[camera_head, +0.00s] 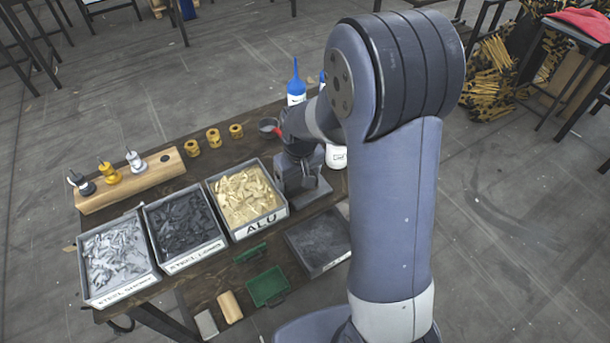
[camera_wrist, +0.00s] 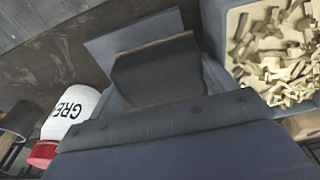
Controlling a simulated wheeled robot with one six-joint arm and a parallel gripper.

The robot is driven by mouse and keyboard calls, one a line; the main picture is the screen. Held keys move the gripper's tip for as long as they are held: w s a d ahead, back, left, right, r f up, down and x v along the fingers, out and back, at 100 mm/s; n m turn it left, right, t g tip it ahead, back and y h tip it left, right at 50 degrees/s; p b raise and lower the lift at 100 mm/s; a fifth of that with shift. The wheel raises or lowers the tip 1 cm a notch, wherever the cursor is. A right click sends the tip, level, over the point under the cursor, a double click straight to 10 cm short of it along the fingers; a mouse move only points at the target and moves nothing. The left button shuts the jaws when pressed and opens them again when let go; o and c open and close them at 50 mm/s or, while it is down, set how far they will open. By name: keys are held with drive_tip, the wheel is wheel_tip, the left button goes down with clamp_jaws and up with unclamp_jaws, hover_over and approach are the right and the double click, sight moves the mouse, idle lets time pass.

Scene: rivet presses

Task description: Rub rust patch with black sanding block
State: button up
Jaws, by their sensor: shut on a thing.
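My gripper (camera_head: 300,180) is low over the worktable, right of the ALU bin, and largely hidden by my own arm links in the head view. In the wrist view my gripper (camera_wrist: 160,108) is shut on a dark block, which I take as the black sanding block (camera_wrist: 155,68). A flat grey-blue plate (camera_wrist: 106,45) shows just beyond and beside the block. I cannot tell whether block and plate touch. No rust patch can be made out in either view; it may be hidden under the block or gripper.
The ALU bin (camera_head: 262,226) of pale scraps stands close left of my gripper. A white grease container (camera_wrist: 68,112) with a red lid is close on the other side. A dark grey tray (camera_head: 318,243), green pieces (camera_head: 268,287) and a tan block (camera_head: 230,307) lie toward the near edge.

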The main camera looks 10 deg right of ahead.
drive_tip(key=shift+s+a+f+g, duration=0.3)
drive_tip(key=shift+s+a, duration=0.15)
drive_tip(key=shift+a, duration=0.25)
drive_tip(key=shift+w+d+r, duration=0.15)
drive_tip(key=shift+w+d, duration=0.2)
drive_tip(key=shift+d, duration=0.25)
